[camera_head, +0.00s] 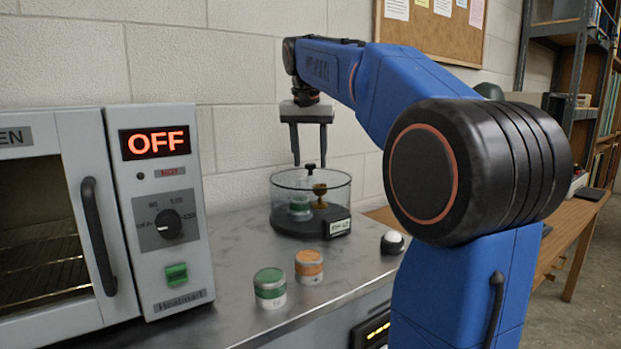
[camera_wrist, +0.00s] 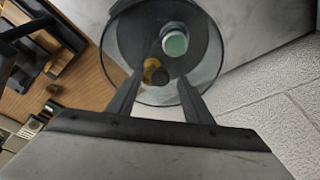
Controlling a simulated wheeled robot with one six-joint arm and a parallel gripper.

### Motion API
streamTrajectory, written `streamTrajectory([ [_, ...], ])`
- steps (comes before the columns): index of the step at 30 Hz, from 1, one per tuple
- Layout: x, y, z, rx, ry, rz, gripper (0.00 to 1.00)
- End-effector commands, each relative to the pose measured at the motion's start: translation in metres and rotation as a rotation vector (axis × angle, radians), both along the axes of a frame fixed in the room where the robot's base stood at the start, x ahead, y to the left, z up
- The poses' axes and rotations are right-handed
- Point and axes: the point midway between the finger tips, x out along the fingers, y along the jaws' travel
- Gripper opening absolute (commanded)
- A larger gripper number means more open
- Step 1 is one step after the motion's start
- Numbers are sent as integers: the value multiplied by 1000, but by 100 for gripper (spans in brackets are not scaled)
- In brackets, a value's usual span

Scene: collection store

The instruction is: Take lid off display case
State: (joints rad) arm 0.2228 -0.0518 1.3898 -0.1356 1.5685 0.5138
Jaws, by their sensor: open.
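The display case (camera_head: 284,222) is a round clear case with a dark base and a small label, standing on the metal counter by the wall. Its lid (camera_head: 330,176) is clear, with a small dark knob (camera_head: 310,169) on top. Inside are a green-and-white jar (camera_head: 299,208) and a small gold cup (camera_head: 320,195). My gripper (camera_head: 310,165) is open, pointing down, with its fingertips at about the knob's height in the head view. In the wrist view, the lid (camera_wrist: 205,75) lies beyond the open fingers (camera_wrist: 158,80). I cannot tell whether the fingers touch the knob.
A green jar (camera_head: 270,288) and an orange jar (camera_head: 308,266) stand on the counter (camera_head: 225,250) in front of the case. A grey oven (camera_head: 165,225) reading OFF stands at the left. The wall is close behind.

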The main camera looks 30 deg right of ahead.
Motion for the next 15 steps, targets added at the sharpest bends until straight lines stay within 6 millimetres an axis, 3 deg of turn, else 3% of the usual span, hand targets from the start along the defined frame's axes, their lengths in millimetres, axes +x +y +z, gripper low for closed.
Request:
streamTrajectory([
  [6, 3, -3, -17, 0, 0, 1, 46],
  [13, 3, -3, -17, 0, 0, 1, 46],
  [15, 3, -3, -17, 0, 0, 1, 29],
])
